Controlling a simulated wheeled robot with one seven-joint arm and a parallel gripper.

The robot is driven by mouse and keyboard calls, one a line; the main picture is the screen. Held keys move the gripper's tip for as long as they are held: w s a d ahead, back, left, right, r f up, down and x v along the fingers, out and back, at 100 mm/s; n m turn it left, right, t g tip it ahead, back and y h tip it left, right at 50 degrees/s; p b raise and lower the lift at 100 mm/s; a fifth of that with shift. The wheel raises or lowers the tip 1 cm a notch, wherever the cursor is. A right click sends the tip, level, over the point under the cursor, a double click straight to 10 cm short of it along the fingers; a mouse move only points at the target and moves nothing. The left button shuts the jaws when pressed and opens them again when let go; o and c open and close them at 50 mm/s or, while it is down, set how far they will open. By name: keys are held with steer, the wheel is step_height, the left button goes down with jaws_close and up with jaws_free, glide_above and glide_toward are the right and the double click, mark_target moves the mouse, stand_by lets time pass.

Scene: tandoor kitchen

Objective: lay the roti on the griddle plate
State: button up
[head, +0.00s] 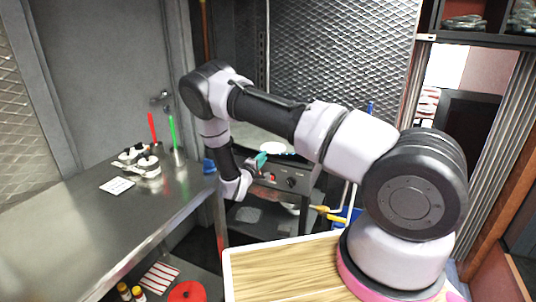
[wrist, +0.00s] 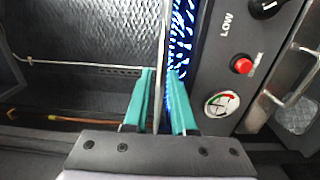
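The roti (head: 273,148) shows as a pale flat disc over the griddle unit (head: 305,181) in the head view. My gripper (head: 261,160) has teal fingers at the roti's near side. In the wrist view, my gripper (wrist: 160,88) has its fingers on either side of the roti (wrist: 161,50), which is seen edge-on as a thin pale strip. The fingers appear closed on it. A blue speckled strip (wrist: 181,35) lies between the roti and the control panel (wrist: 228,65). The griddle plate's surface is hard to make out, and I cannot tell whether the roti touches it.
The control panel has a black knob and a red button (wrist: 242,65). A steel counter (head: 75,220) at the left holds a rack of small containers (head: 140,160) and red and green-handled tools (head: 173,132).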

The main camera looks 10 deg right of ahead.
mark_target(267, 148)
steer(key=shift+x, duration=1.95)
jaws_close()
steer(key=shift+r, duration=1.35)
steer(key=s+a+r, duration=0.5)
steer(key=s+a, duration=0.3)
steer(key=s, duration=0.3)
steer(key=shift+s, duration=0.2)
steer(key=shift+a+f, duration=0.1)
